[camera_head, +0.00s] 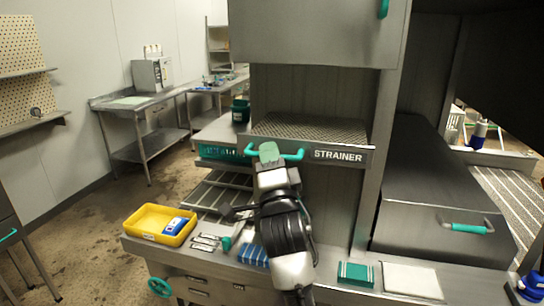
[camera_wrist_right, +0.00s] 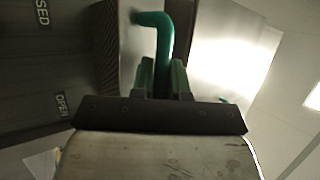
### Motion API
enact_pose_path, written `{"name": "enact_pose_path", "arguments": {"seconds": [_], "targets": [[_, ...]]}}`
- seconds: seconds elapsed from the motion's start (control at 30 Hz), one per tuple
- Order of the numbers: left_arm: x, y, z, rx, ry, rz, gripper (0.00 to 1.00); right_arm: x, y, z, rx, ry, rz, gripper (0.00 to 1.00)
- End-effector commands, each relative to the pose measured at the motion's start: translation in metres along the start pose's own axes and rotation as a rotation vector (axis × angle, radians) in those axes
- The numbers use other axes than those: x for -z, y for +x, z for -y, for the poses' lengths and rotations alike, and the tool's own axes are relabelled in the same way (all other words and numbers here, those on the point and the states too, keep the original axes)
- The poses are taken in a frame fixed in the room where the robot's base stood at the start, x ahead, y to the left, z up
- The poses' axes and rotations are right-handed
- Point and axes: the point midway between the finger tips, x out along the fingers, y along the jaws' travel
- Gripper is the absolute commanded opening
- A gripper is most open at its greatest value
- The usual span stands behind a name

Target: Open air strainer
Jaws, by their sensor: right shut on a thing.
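The strainer is a grey drawer with a perforated mesh top (camera_head: 310,128), set in a recess of the steel cabinet. Its front panel carries the label STRAINER (camera_head: 338,156) and a green bar handle (camera_head: 293,155). My right gripper (camera_head: 267,153) is at the handle and shut on it, hiding its middle. In the right wrist view the green handle (camera_wrist_right: 160,28) runs down between the fingers of my right gripper (camera_wrist_right: 163,78). Dark panels at the left of that view carry the word OPEN and partly cut-off lettering ending in SED. My left gripper is not in view.
A yellow bin (camera_head: 137,225) with a blue-and-white item stands on the counter below. A blue item, a green block (camera_head: 356,273) and a white pad (camera_head: 412,280) lie on the front counter. A steel box with a green handle (camera_head: 467,228) is at right. Open floor lies at left.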

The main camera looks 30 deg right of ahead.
Motion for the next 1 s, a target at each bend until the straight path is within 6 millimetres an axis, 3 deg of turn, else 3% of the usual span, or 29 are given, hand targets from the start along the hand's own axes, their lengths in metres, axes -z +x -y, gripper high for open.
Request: {"name": "enact_pose_path", "arguments": {"seconds": [0.1, 0.23, 0.6, 0.63, 0.67, 1.0], "targets": [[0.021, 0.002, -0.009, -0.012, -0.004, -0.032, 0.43, -0.003, -0.009, 0.007, 0.002, 0.004, -0.001, 0.0], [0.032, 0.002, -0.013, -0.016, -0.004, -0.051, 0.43, -0.005, -0.013, 0.01, 0.002, 0.002, -0.001, 0.0], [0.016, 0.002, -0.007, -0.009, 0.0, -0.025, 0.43, -0.005, -0.014, 0.011, 0.002, 0.001, -0.001, 0.0], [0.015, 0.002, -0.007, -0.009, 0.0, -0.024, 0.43, -0.005, -0.014, 0.011, 0.002, 0.001, -0.001, 0.19], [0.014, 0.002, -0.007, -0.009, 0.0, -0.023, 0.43, -0.005, -0.014, 0.011, 0.002, 0.001, -0.001, 0.24], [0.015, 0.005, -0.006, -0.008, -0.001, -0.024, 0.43, -0.006, -0.014, 0.008, 0.002, 0.001, -0.001, 0.24]]}}
